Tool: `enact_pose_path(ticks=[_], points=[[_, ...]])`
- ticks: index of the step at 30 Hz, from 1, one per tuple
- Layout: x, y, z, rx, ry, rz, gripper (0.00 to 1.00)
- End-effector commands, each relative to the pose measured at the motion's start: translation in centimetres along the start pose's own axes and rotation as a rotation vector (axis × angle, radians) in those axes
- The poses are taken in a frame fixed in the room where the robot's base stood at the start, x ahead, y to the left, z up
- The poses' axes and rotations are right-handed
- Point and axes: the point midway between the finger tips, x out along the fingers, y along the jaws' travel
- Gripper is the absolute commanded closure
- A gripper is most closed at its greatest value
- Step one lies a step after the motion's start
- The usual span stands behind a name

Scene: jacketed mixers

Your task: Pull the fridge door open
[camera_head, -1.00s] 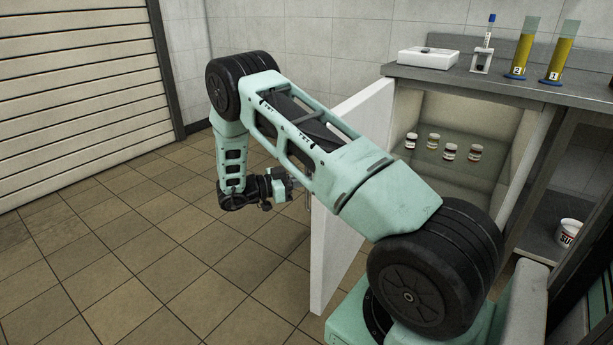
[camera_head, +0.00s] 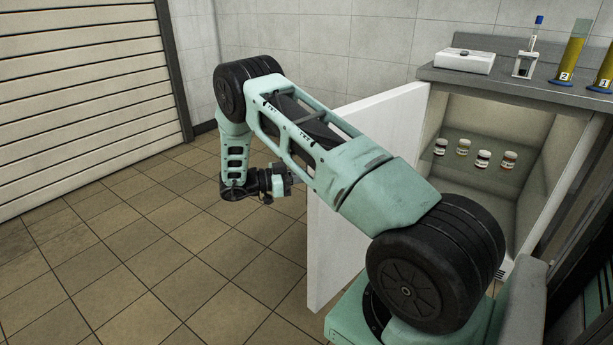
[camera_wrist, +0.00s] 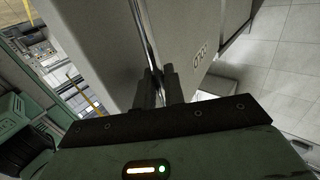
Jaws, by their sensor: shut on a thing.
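The white fridge door (camera_head: 345,240) stands wide open, swung out from the fridge on the left side of its opening. In the wrist view the door face (camera_wrist: 100,40) fills the middle, with a long shiny bar handle (camera_wrist: 146,40) on it. My gripper (camera_wrist: 158,88) is shut on this handle, with its dark fingers on either side of the bar. In the head view my gripper (camera_head: 290,182) is at the door's outer side, and my arm hides part of the door and the handle. The fridge interior (camera_head: 490,115) is exposed, with several small jars (camera_head: 483,159) on a shelf.
A counter (camera_head: 520,88) above the fridge carries a white device (camera_head: 464,61), a small stand with a blue-capped tube (camera_head: 525,65) and yellow-filled cylinders (camera_head: 571,55). Tiled floor (camera_head: 130,250) is free to the left, up to a slatted shutter (camera_head: 80,90).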

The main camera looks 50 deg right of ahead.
Motion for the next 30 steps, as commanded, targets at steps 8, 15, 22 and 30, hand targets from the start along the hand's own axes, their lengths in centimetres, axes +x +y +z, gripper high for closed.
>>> enact_pose_path(ticks=[8, 15, 22, 30], points=[[0.3, -0.1, 0.0, 0.001, 0.002, 0.002, 0.85], [-0.3, -0.1, 0.0, 0.002, 0.001, 0.0, 0.85], [-4.1, -0.1, 0.0, 0.002, -0.001, -0.003, 0.85], [-10.5, -0.1, 0.1, 0.002, 0.0, -0.002, 0.85]])
